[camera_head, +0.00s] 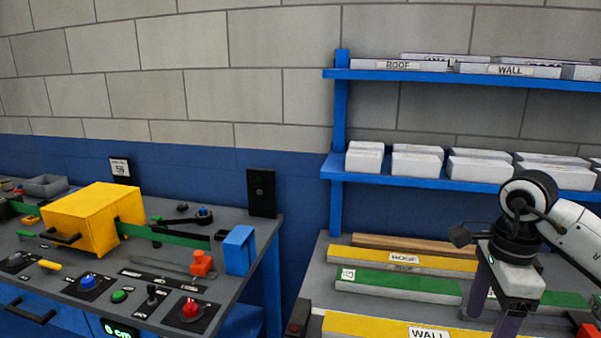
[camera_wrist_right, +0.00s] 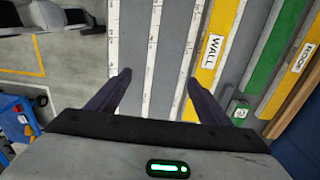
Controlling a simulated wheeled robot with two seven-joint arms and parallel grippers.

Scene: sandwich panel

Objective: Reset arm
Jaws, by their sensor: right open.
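My right gripper (camera_head: 490,312) is at the right of the head view, pointing down over the bench with the long panels. Its two dark fingers are apart with nothing between them. In the right wrist view the open fingers of the right gripper (camera_wrist_right: 157,85) sit above pale strips with ruler-like marks (camera_wrist_right: 150,40). A yellow strip labelled WALL (camera_wrist_right: 213,50) lies beside the right finger in that view. My left gripper is not in view.
A blue shelf (camera_head: 440,76) with labelled white boxes stands behind the right bench. Yellow strips (camera_head: 450,262) and a green strip (camera_head: 400,282) lie on that bench. A left bench holds a yellow machine (camera_head: 92,218), a red button (camera_head: 190,308) and a blue block (camera_head: 239,250).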

